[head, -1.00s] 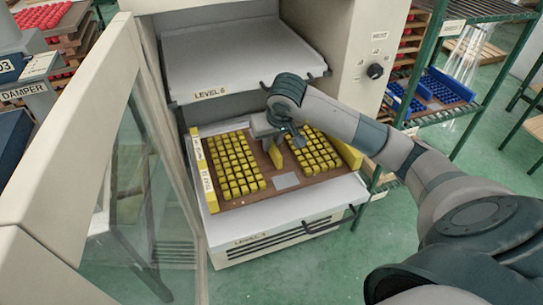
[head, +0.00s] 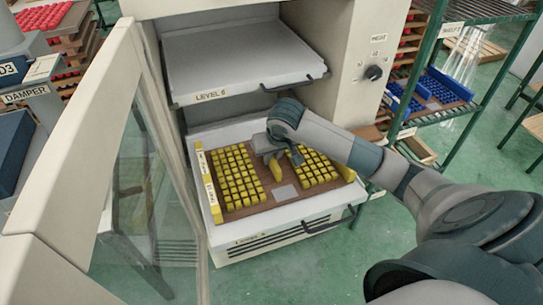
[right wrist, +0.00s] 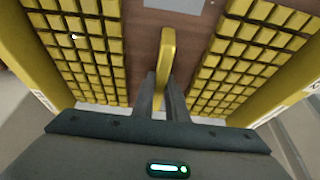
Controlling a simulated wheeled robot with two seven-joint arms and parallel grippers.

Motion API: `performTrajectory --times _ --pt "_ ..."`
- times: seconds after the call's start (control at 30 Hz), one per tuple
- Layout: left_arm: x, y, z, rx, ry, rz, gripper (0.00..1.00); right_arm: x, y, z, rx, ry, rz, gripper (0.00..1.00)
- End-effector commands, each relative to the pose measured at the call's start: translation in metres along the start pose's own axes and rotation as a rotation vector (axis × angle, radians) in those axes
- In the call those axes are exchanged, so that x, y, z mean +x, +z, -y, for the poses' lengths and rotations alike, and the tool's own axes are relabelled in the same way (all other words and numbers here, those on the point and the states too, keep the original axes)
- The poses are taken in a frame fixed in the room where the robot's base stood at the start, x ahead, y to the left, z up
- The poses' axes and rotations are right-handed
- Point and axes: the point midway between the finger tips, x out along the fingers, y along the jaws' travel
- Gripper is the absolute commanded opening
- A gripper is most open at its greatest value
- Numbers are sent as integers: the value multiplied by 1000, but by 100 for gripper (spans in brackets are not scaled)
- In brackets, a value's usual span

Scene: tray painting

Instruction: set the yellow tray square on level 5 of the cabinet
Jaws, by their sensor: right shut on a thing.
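The yellow tray (head: 236,213) is a brown board with rows of yellow blocks and yellow side walls. It is over the white pulled-out shelf (head: 275,226) of the cabinet, below the shelf marked LEVEL 6; the lower shelf's label is too blurred to read surely. The tray looks roughly in line with the shelf, low on it; I cannot tell whether its whole underside touches. My right gripper (head: 277,170) is shut on the tray's yellow central handle, which shows between the fingers in the right wrist view (right wrist: 167,60). My left gripper is not in view.
The LEVEL 6 shelf (head: 240,70) sticks out above and behind my right wrist. An open glass door (head: 150,170) stands to the left. A green rack (head: 470,60) with blue trays stands at the right. Green floor lies in front.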

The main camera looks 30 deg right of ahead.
Motion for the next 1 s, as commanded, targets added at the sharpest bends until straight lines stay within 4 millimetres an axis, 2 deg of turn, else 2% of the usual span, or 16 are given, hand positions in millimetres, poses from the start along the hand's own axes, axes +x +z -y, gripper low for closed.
performTrajectory --times 0.53,0.57,0.6,0.63,1.0 --pt "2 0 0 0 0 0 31 7 2 0 0 0 -6 0" --pt "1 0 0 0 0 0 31 8 3 0 -1 0 -2 17" --pt "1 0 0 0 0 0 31 8 3 0 -1 0 -1 27" --pt "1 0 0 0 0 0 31 8 3 0 0 0 -1 31" --pt "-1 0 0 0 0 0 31 6 2 0 0 0 -1 31"
